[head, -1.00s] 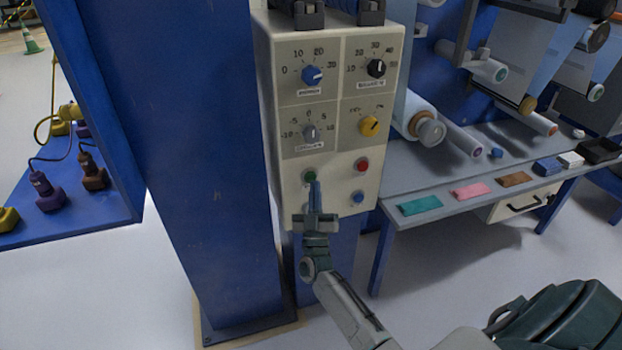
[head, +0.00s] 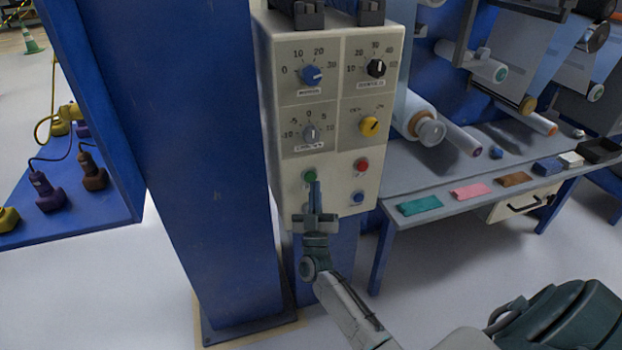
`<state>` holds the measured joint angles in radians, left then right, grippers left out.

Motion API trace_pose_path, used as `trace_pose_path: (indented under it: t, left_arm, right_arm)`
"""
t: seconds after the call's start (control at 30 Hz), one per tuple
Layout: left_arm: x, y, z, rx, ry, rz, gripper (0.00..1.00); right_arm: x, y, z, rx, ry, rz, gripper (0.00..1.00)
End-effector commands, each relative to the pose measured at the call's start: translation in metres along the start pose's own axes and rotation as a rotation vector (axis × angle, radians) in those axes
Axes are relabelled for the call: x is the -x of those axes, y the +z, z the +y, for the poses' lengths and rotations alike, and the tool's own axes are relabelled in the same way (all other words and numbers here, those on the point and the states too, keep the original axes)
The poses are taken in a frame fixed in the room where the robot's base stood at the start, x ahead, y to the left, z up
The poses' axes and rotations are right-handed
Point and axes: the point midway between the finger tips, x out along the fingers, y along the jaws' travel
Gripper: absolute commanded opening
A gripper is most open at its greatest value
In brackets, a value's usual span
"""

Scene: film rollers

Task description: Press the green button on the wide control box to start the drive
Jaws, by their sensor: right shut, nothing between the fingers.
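The wide control box (head: 338,150) is a cream panel with several knobs in its upper part and small buttons in its lower part. The green button (head: 310,175) is at the lower left of the panel. My right gripper (head: 314,185) is shut and empty, with its fingertips pointing up at the panel just below the green button. The tips partly overlap the button's lower edge; I cannot tell whether they touch it. My left gripper is not in view.
A red button (head: 361,165) and a blue button (head: 357,198) sit to the right of the green one. A blue post (head: 205,150) stands left of the box. A grey bench (head: 450,203) with coloured pads is at the right.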

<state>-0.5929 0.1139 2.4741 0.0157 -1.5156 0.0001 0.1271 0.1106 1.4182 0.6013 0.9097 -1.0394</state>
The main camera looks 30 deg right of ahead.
Motion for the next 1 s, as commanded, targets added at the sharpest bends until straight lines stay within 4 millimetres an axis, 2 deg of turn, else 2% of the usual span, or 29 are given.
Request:
trace_pose_path:
  t: [1.0]
  left_arm:
    - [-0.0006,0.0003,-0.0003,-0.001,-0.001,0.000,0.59]
  right_arm:
    - [-0.0073,0.0051,-0.0051,0.000,0.000,0.000,0.00]
